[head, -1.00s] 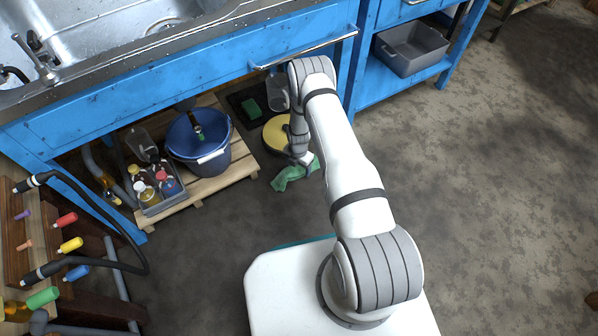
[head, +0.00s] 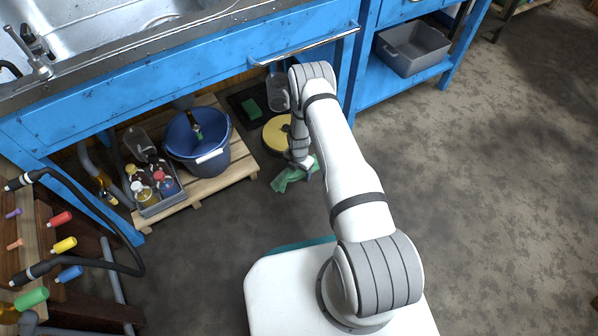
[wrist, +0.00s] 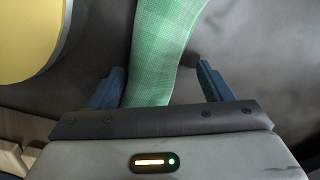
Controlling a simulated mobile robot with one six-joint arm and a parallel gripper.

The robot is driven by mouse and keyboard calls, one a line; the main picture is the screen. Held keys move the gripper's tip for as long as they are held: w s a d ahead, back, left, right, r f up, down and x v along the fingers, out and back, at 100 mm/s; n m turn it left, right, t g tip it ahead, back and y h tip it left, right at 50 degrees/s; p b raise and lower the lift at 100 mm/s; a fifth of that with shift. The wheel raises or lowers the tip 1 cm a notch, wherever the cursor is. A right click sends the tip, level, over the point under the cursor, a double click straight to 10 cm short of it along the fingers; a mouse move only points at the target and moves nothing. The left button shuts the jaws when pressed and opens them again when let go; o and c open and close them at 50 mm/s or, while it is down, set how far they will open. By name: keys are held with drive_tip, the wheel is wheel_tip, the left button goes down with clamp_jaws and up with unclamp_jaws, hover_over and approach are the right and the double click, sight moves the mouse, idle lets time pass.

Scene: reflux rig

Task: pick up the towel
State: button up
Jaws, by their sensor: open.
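The green checked towel (head: 290,178) hangs or lies crumpled low beside the yellow round thing, below the sink bench. In the wrist view the towel (wrist: 163,50) runs as a strip from the top edge down between the two blue fingers. My gripper (wrist: 160,78) is open, with one finger on each side of the towel. The left finger is close to the towel's edge; a gap shows at the right finger. In the head view my gripper (head: 304,172) is at the towel, and my arm hides part of both.
The yellow round thing (head: 277,134) is just behind the towel and fills the upper left of the wrist view (wrist: 25,35). A wooden pallet (head: 240,163) with a blue bucket (head: 198,140) and a bottle crate (head: 160,205) stands left. The floor (head: 470,190) at right is clear.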

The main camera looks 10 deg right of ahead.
drive_tip(key=shift+f, duration=0.15)
drive_tip(key=c, duration=1.4)
idle(0.4)
drive_tip(key=shift+c, duration=0.8)
wheel_tip(320, 180, up, 12)
drive_tip(key=p, duration=0.7)
